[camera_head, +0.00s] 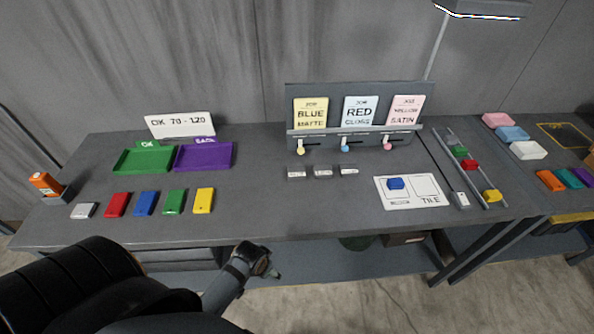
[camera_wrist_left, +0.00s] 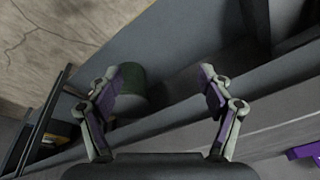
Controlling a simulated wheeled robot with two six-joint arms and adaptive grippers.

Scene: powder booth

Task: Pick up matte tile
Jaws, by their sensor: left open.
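Three small grey tiles stand in a row on the bench in front of the card board: a left one (camera_head: 296,173), a middle one (camera_head: 323,172) and a right one (camera_head: 348,170). Each has a pale label whose word is too small to read surely, so I cannot tell which is matte. My left gripper (camera_head: 262,266) is in front of the bench's near edge, well apart from the tiles. In the left wrist view my left gripper (camera_wrist_left: 158,80) is open with nothing between its fingers. My right gripper is in neither view.
The card board (camera_head: 343,132) stands behind the tiles. A white TILE card (camera_head: 425,201) with a blue piece (camera_head: 396,183) lies to their right. A rail (camera_head: 470,172) holds coloured blocks. Green (camera_head: 136,171) and purple (camera_head: 203,165) trays lie left. Bench between trays and tiles is clear.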

